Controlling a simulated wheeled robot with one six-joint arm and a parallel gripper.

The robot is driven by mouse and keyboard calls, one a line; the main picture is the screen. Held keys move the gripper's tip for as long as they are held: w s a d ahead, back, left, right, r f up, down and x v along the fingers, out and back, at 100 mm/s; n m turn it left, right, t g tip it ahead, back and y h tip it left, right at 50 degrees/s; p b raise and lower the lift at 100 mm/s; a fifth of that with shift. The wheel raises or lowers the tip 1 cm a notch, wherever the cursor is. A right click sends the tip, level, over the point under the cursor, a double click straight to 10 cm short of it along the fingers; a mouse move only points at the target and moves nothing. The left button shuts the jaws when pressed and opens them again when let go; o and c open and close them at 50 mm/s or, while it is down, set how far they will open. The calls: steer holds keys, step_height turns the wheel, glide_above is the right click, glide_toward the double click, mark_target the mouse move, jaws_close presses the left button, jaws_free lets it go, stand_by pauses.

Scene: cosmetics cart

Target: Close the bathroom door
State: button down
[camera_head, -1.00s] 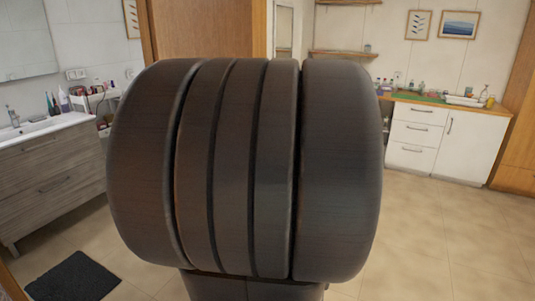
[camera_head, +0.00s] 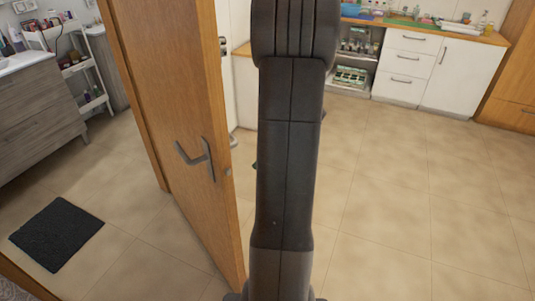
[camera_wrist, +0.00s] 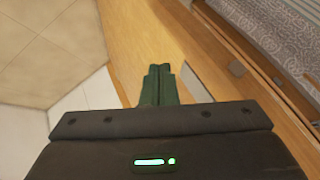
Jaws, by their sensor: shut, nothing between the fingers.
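The wooden bathroom door (camera_head: 175,90) stands ajar left of centre in the head view, with a grey lever handle (camera_head: 198,155) on its face. My dark arm runs up the middle of that view, just right of the door's free edge, and its gripper end cannot be made out there. In the wrist view my gripper (camera_wrist: 160,70) has its green fingers together, with nothing between them. A wooden surface (camera_wrist: 130,40) lies beyond the fingertips; whether it is the door or its frame, and whether they touch, I cannot tell.
A sink cabinet (camera_head: 40,110) and a white shelf trolley (camera_head: 85,85) stand at the left, with a dark mat (camera_head: 57,233) on the floor. White cabinets (camera_head: 430,70) line the back right. The tiled floor right of my arm is clear.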

steer(key=s+a+f+p, duration=0.2)
steer(key=a+f, duration=0.1)
steer(key=a, duration=0.2)
steer(key=shift+s+a+f, duration=0.3)
steer(key=shift+s+a, duration=0.05)
steer(key=shift+s, duration=0.1)
